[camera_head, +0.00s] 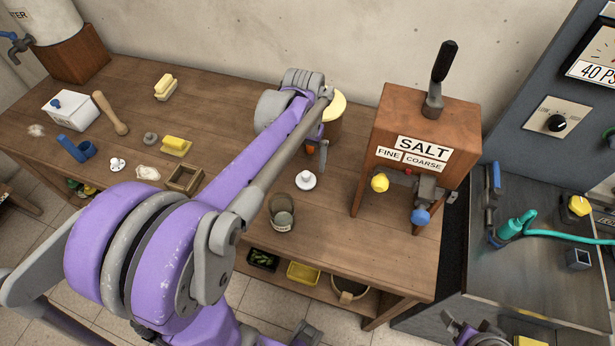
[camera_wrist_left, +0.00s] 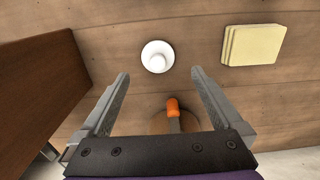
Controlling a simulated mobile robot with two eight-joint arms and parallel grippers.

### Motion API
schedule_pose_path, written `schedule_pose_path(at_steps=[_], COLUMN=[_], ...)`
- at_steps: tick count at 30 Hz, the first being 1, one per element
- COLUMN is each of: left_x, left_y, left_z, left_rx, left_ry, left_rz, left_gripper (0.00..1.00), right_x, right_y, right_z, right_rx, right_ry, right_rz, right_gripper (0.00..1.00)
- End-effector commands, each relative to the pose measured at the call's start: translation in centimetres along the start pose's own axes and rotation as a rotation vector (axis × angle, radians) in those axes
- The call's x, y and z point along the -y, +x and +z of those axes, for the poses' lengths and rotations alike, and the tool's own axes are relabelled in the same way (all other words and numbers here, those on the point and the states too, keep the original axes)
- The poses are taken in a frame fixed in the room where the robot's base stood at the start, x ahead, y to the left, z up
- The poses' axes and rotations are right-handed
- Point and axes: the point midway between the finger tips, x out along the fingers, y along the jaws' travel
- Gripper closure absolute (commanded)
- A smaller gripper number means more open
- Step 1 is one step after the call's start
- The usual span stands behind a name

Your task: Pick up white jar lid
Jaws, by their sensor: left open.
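The white jar lid (camera_head: 306,180) is a small round disc with a knob, lying on the wooden table between the salt box and my left arm. In the left wrist view the lid (camera_wrist_left: 157,57) lies beyond the fingertips, near the middle line between them. My left gripper (camera_head: 318,152) is open and empty above the table, a little behind the lid. Its two fingers (camera_wrist_left: 158,75) stand wide apart. A glass jar (camera_head: 282,217) stands in front of the lid, near the table's front edge. Purple and grey parts of mine show at the bottom right; the right jaws are not clear.
The wooden salt box (camera_head: 420,115) stands close to the right; its side (camera_wrist_left: 38,90) fills the wrist view's left. A cream-topped container (camera_head: 330,107) stands behind. Bare table surrounds the lid.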

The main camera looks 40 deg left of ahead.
Motion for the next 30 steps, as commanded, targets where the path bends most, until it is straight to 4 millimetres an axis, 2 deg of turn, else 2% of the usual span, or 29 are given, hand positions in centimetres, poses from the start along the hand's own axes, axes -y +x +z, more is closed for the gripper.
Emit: schedule_pose_path(at_steps=[8, 16, 25, 30], left_x=[-0.1, -0.3, -0.3, -0.3], left_y=[2.5, 6.2, 6.6, 6.6], left_z=[0.1, 0.3, 0.3, 0.3], left_rx=[-0.001, -0.001, -0.001, -0.001], left_ry=[0.001, 0.001, 0.001, 0.001], left_rz=[0.0, 0.0, 0.0, 0.0], left_gripper=[0.0, 0.0, 0.0, 0.31], right_x=[0.0, 0.0, 0.0, 0.0], right_y=[0.1, 0.2, 0.2, 0.2], right_z=[0.0, 0.2, 0.2, 0.2], right_rx=[0.001, 0.001, 0.001, 0.001], right_ry=[0.0, 0.0, 0.0, 0.0], right_rz=[0.0, 0.0, 0.0, 0.0], right_gripper=[0.0, 0.0, 0.0, 0.0])
